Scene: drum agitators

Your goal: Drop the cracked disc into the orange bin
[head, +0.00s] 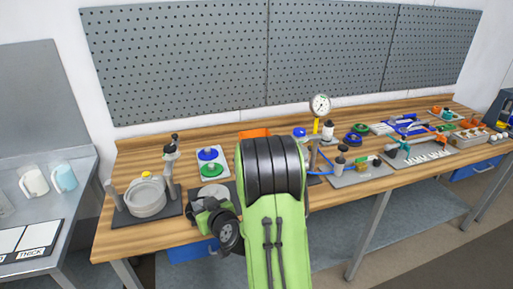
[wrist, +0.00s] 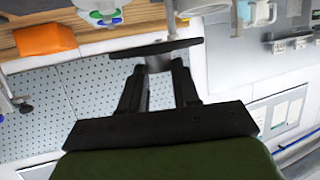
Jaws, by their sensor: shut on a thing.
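In the wrist view my gripper (wrist: 159,70) is shut on a dark thin disc (wrist: 128,52), holding it by a short grey hub. The disc shows nearly edge-on, so no crack can be seen. The orange bin (wrist: 45,40) shows at the upper left of the wrist view, apart from the disc. In the head view the orange bin (head: 254,133) stands at the back of the wooden bench, partly hidden behind my green arm. My fingers cannot be made out clearly there.
A white tray with blue and green discs (head: 209,160) lies left of the bin. A grey pot on a stand (head: 146,197) is further left. A pressure gauge (head: 320,106) and small bottles stand to the right. A pegboard (head: 180,60) rises behind the bench.

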